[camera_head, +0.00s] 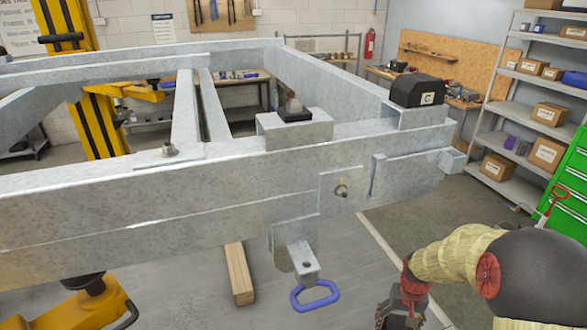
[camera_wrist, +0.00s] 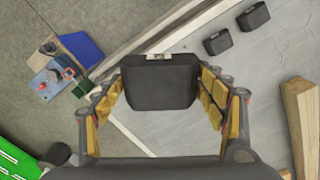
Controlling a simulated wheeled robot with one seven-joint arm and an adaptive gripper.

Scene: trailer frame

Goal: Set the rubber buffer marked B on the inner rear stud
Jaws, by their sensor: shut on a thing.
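My gripper (camera_wrist: 163,104) is shut on a black block (camera_wrist: 158,88) in the wrist view, its yellow pads on both sides. A pale label shows at the block's far edge, its letter unreadable. In the head view my gripper (camera_head: 403,302) is low at the bottom right, in front of the frame; the block is not clear there. I cannot tell which is the inner rear stud. A buffer marked C (camera_head: 418,90) sits on the right end bracket.
A dark-based piece (camera_head: 294,114) sits on a middle bracket. Two loose black blocks (camera_wrist: 253,16) (camera_wrist: 217,42) lie beyond my gripper on a grey surface. A wooden beam (camera_head: 239,273) and a blue loop (camera_head: 315,295) are below the frame. Shelves (camera_head: 515,185) stand at right.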

